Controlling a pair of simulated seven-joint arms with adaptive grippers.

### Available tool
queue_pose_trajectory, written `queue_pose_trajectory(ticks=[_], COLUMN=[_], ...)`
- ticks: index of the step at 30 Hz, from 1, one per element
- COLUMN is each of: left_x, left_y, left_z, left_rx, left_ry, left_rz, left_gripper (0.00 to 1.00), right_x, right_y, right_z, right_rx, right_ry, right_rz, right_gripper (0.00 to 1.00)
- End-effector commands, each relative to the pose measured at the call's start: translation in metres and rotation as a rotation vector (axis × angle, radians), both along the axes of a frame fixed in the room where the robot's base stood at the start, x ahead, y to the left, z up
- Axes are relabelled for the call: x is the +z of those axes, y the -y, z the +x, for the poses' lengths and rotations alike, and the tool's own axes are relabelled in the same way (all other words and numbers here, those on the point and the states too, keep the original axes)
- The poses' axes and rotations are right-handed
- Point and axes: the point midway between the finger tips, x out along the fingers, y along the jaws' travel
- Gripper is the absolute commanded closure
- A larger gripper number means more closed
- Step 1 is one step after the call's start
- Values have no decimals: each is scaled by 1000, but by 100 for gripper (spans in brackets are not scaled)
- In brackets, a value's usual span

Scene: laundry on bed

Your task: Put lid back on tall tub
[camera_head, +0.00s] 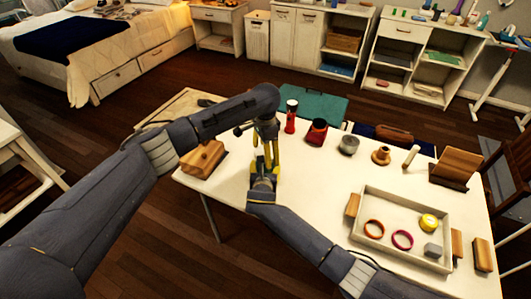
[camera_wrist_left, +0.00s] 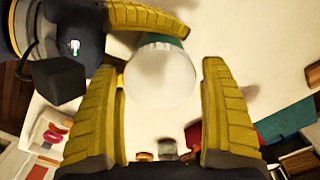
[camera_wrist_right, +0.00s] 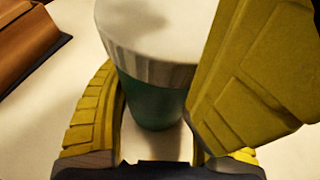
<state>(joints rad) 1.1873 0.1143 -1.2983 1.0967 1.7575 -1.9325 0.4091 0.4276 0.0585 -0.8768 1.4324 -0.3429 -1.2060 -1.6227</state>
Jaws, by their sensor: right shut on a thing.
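The tall tub (camera_wrist_right: 150,105) has a teal body and stands on the white table, mostly hidden in the head view. Its white ribbed lid (camera_wrist_left: 160,78) sits on top of the tub, and no clear gap shows between them in the right wrist view. My right gripper (camera_head: 262,172) is shut around the teal body, below the lid. My left gripper (camera_head: 267,150) points down from above. Its yellow fingers stand open on either side of the lid, with a narrow gap at the right finger in the left wrist view. Both grippers' fingers are very close together.
A wooden block (camera_head: 203,158) lies left of the grippers. A shallow tray (camera_head: 372,203) with rings is at the right. The table front between is clear.

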Motion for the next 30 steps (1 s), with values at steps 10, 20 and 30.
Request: queue_pose_trajectory(ticks=[10,20,30], left_x=[0,23,45], left_y=[0,0,0], left_z=[0,1,0], left_rx=[1,0,2], left_ry=[0,2,0], left_rz=[0,0,0], left_gripper=[13,13,13], right_x=[0,0,0], right_y=[0,0,0], right_z=[0,0,0], right_rx=[0,0,0], right_ry=[0,0,0], right_rz=[0,0,0], right_gripper=[100,100,100])
